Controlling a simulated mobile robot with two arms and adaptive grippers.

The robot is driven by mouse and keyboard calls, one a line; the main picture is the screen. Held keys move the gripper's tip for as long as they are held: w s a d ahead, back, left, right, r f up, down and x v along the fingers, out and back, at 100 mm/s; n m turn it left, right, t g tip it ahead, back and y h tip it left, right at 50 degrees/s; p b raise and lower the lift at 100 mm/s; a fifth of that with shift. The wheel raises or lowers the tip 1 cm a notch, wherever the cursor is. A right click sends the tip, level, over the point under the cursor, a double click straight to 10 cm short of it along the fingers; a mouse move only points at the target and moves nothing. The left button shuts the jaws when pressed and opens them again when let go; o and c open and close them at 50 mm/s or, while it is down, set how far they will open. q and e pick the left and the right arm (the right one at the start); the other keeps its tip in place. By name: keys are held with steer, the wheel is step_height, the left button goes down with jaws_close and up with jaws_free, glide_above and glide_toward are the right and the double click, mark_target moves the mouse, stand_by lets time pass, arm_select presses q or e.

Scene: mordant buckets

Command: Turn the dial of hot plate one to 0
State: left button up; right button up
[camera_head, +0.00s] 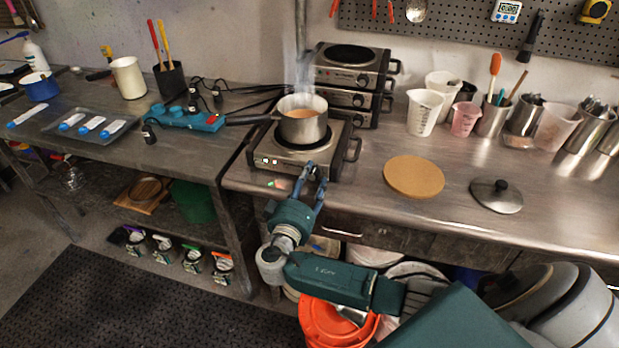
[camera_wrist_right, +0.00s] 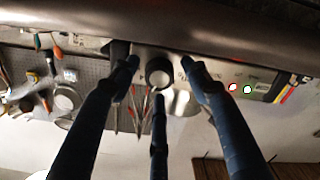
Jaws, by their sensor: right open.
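Hot plate one (camera_head: 283,160) is a steel unit with a black top at the left end of the steel bench. A steaming steel pot (camera_head: 302,127) with orange-brown liquid stands on it. My right gripper (camera_head: 313,172) is at the plate's front, with its fingers spread. In the right wrist view, the dial (camera_wrist_right: 159,73), a round dark knob with a pale face, lies between the open fingertips. I cannot tell whether any finger touches it. The dial's setting is not readable, and the gripper hides the dial in the head view. My left gripper is not in view.
Stacked hot plates (camera_head: 349,76) stand behind. A cork mat (camera_head: 413,177) and a lid (camera_head: 496,195) lie to the right, with bare bench around them. Red and green lights (camera_wrist_right: 240,88) show on the panel beside the dial. An orange bucket (camera_head: 335,322) is below the bench.

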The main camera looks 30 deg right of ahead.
steer(key=shift+c, duration=0.5)
steer(key=c, duration=1)
steer(key=shift+c, duration=0.2)
